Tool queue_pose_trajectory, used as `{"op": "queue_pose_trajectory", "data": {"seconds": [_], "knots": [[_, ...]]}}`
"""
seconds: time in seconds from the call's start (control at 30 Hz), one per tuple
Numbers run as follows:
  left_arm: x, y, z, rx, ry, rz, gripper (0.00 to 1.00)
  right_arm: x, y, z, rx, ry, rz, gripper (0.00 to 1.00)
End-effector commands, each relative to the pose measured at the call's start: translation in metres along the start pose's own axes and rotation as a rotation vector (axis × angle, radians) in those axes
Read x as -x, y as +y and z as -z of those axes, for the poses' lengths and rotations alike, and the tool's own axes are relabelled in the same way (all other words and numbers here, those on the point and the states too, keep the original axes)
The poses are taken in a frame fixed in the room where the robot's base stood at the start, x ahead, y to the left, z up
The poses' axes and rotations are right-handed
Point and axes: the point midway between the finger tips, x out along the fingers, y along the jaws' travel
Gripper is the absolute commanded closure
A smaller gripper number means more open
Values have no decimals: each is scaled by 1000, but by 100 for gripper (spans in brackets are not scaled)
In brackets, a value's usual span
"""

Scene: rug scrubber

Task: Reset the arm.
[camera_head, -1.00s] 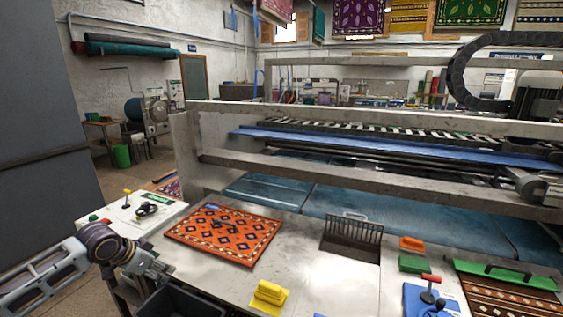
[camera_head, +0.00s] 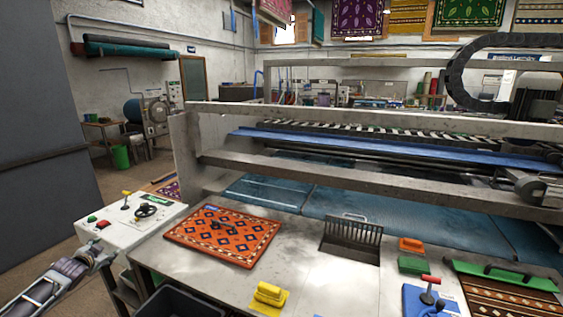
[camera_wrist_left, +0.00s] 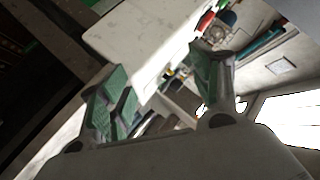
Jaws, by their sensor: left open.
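My left arm comes in from the lower left in the head view, with its gripper (camera_head: 101,259) low beside the white control box (camera_head: 168,217). In the left wrist view the gripper (camera_wrist_left: 165,95) is open, its two green-padded fingers wide apart with nothing between them. The control box (camera_wrist_left: 140,48) also shows beyond the fingers, seen at a tilt. My right gripper is out of view.
An orange patterned rug (camera_head: 222,236) lies on the metal table (camera_head: 318,276), beside the box. A yellow block (camera_head: 268,294), a wire rack (camera_head: 352,240) and a red-handled lever (camera_head: 430,290) are farther right. A dark bin (camera_head: 180,302) sits below the table's front edge.

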Motion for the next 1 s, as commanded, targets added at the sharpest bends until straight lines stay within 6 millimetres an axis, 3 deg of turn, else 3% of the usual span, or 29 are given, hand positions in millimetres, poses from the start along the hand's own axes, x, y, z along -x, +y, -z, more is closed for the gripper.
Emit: {"op": "queue_pose_trajectory", "data": {"seconds": [0.2,0.47,0.77,1.0], "knots": [[-22,45,-88,-19,-66,2,37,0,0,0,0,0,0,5],[-25,116,-185,-41,-161,-39,37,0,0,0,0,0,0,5],[-3,210,-285,-47,-283,-117,37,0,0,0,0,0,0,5],[32,287,-356,-39,-388,-190,37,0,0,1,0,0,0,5]]}}
